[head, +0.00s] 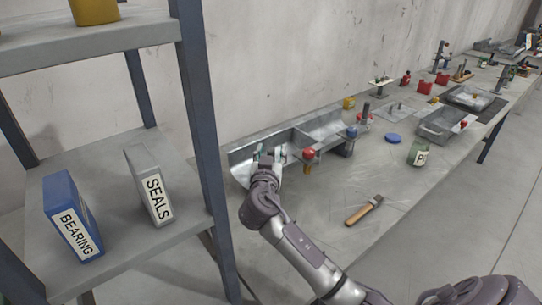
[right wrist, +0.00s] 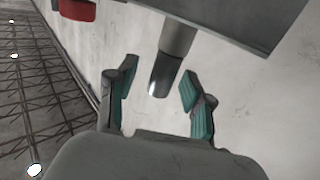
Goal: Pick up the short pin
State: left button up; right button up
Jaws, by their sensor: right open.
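My right gripper (head: 268,155) is at the near side of the grey metal trough on the bench in the head view. In the right wrist view my right gripper (right wrist: 157,78) is open, with a green-padded finger on either side. A grey metal cylinder, which looks like the short pin (right wrist: 168,60), reaches between the fingertips with its shiny end. I see gaps on both sides of it, so it looks ungripped. In the head view I cannot make the pin out behind the gripper. My left gripper is not in view.
The grey trough (head: 320,126) runs along the wall. A red knob (head: 309,154) stands just right of the gripper. A wooden-handled brush (head: 363,210) and a glass jar (head: 418,154) lie farther right. A shelf post (head: 203,130) stands to the left. The bench front is mostly clear.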

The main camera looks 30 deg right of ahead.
grip_shut()
jog(key=shift+r, duration=0.1)
